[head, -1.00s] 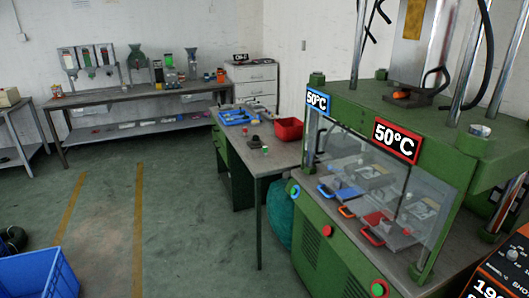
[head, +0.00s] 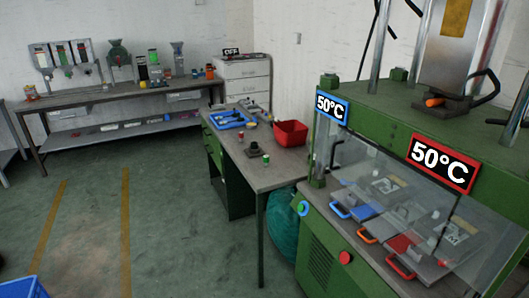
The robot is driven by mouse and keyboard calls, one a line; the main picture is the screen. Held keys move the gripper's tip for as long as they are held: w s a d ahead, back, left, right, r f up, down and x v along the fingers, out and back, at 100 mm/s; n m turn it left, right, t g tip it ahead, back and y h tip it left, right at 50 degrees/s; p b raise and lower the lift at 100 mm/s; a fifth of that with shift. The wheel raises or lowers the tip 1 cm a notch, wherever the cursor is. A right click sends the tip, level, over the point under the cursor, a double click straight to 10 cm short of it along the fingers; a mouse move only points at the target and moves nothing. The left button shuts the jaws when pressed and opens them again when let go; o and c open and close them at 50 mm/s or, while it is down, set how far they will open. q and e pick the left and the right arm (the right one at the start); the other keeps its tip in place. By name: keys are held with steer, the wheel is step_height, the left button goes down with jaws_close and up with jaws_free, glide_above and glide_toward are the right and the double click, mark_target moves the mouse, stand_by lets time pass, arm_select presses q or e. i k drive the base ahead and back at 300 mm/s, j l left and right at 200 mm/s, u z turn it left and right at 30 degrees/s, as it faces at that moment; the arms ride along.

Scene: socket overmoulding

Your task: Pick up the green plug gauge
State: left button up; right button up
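A small green-topped piece (head: 266,160), which looks like the green plug gauge, stands near the front right part of the grey-topped workbench (head: 273,179) in the head view. It is only a few pixels wide, so its exact shape is hard to tell. A dark block (head: 253,149) sits just behind and left of it. A small red-topped piece (head: 240,136) stands further back. Neither of my grippers shows in the head view.
A blue tray (head: 230,119) with tools and a red bin (head: 290,133) stand further back on the bench. The green press (head: 350,235), with a clear guard, stands close on the right. Open green floor (head: 170,230) lies left of the bench. A blue crate (head: 20,288) shows at bottom left.

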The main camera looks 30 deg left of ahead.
mark_target(266, 158)
steer(key=i+j, duration=0.15)
steer(key=j, duration=0.2)
steer(key=i+j, duration=0.2)
steer(key=j, duration=0.15)
steer(key=i+j+z, duration=0.1)
steer(key=j, duration=0.25)
steer(key=i+j, duration=0.2)
steer(key=j, duration=0.15)
steer(key=i+j, duration=0.15)
steer(key=j, duration=0.2)
steer(key=i+j+z, duration=0.1)
steer(key=j, duration=0.3)
